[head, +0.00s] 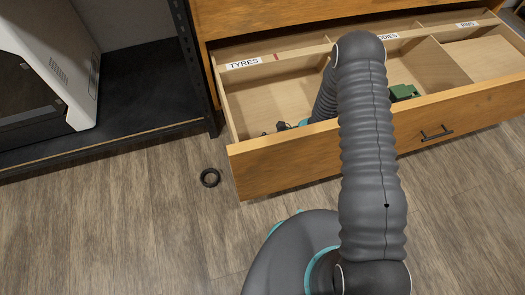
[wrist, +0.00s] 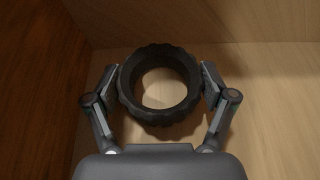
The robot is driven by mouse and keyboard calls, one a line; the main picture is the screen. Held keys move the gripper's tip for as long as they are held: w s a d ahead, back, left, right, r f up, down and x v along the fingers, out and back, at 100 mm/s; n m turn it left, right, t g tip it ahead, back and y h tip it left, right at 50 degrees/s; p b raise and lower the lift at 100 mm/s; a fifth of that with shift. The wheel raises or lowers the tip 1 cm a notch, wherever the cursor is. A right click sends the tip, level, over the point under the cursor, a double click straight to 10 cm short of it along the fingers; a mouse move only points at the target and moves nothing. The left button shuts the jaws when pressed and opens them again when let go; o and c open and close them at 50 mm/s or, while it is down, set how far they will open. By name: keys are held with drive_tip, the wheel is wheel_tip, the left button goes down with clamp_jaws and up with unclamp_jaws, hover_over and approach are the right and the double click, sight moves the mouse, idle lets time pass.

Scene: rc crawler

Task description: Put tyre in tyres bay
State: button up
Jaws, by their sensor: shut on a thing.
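A black knobbly tyre (wrist: 130,104) is between the two fingers of my gripper (wrist: 160,85) in the wrist view. The fingers are shut on its outer sides, and pale wood shows through its hole. In the head view my gripper (head: 284,127) is low inside the left compartment of the open drawer, the tyres bay (head: 248,93), labelled TYRES. My arm hides part of this bay, and the held tyre is hard to make out there. Whether the tyre touches the bay floor I cannot tell.
The drawer front (head: 460,116) has a dark handle. A green body (head: 403,92) lies in the middle bay, partly behind my arm. The right bay (head: 485,58), labelled RIMS, looks empty. A black shelf (head: 150,90) with a white machine (head: 55,60) stands at left.

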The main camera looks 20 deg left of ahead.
drive_tip(key=shift+f, duration=0.4)
drive_tip(key=shift+f, duration=0.2)
drive_tip(key=o, duration=0.9)
drive_tip(key=shift+r, duration=0.1)
drive_tip(key=shift+r, duration=0.25)
drive_tip(key=v, duration=0.7)
drive_tip(key=shift+w+d, duration=0.2)
